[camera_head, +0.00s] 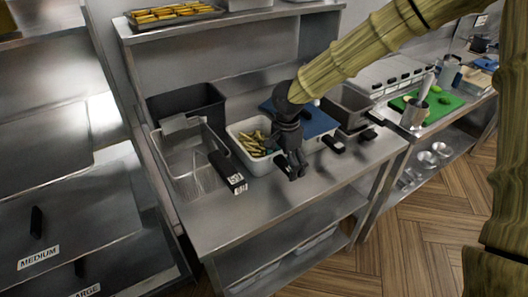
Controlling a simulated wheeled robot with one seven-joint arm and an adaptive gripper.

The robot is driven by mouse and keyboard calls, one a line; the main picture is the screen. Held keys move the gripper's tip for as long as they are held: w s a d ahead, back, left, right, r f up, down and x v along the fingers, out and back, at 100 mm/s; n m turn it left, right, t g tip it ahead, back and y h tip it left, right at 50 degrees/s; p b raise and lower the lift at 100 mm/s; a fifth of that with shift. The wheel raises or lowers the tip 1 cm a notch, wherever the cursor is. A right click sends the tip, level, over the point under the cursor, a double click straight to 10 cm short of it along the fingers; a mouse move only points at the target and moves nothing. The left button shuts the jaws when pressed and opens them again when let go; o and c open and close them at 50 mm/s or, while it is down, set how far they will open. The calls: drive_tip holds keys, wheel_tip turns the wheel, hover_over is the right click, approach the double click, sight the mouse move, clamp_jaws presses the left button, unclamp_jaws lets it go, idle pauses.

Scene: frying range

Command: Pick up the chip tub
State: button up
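The chip tub (262,166) is a pale, open-topped tub on the steel counter, left of the picture's middle. Yellow chips (246,142) lie inside it. My gripper (292,172) is dark and points down at the tub's right front side, overlapping it in the picture. It hides the tub's right part, so I cannot tell whether it touches the rim. The fingertips are small and dark, and I cannot tell whether they are open or shut.
A wire fry basket (190,165) with a black handle (226,170) stands close left of the tub. A blue-topped item (316,121) is close on the right. A green board (440,103) lies farther right. The counter's front strip (240,212) is clear.

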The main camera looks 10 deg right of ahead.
drive_tip(key=c, duration=1.3)
drive_tip(key=shift+r, duration=0.1)
